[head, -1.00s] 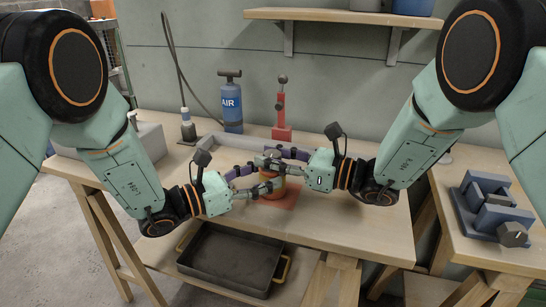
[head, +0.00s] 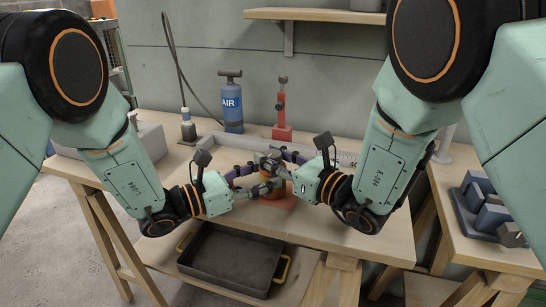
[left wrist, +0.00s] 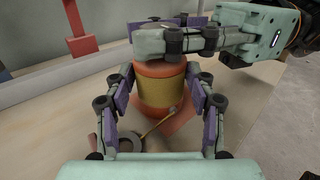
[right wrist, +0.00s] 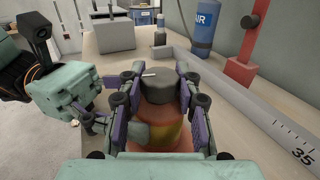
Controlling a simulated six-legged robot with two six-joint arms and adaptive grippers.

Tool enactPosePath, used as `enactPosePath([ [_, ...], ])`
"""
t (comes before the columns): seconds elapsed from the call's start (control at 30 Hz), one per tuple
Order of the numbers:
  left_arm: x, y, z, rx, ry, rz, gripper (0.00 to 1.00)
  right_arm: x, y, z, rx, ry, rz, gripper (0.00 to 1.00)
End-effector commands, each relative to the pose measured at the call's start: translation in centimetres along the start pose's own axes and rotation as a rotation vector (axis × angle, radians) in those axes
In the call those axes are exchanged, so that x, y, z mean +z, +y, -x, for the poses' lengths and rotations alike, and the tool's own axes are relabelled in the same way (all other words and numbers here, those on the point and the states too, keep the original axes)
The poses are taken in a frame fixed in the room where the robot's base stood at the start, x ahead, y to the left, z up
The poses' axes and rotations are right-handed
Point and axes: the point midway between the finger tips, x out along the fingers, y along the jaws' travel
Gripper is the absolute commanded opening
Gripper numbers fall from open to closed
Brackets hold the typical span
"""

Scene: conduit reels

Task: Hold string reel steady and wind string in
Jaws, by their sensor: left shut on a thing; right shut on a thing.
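The string reel (left wrist: 160,92) is upright on the bench, with orange flanges and yellow string wound between them. A thin string (left wrist: 158,124) leads from its lower side toward a small grey ring (left wrist: 130,142). A dark grey round knob (right wrist: 160,92) sits on top of the reel. My left gripper (head: 264,187) is shut on the reel's body, one finger on each side. My right gripper (head: 274,164) is above it, shut on the knob. In the head view the fingers hide much of the reel.
Behind are a blue AIR cylinder (head: 231,105), a red stand (head: 281,115) and a grey rail with a number scale (right wrist: 275,125). A dark tray (head: 228,258) is on the lower shelf. The bench front is clear.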

Motion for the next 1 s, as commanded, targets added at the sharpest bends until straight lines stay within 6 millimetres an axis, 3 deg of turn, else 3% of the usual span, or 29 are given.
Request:
enactPosePath([
  [0.43,-0.01,-0.02,-0.04,-0.001,0.002,-0.002,0.17,0.0,0.03,0.04,-0.026,0.0,0.003,0.02],
  [0.47,-0.02,-0.02,-0.04,-0.001,0.002,-0.002,0.17,0.0,0.04,0.04,-0.026,0.0,0.003,0.35],
  [0.5,-0.01,-0.02,-0.04,-0.001,0.001,-0.002,0.17,0.0,0.04,0.04,-0.025,0.0,0.003,0.38],
  [0.73,-0.01,-0.01,-0.02,-0.001,0.001,-0.002,0.17,0.0,0.01,0.04,-0.026,0.0,0.003,0.58],
  [1.0,0.0,0.0,-0.01,0.0,0.001,-0.001,0.17,-0.01,-0.01,0.07,-0.027,0.0,0.002,0.58],
])
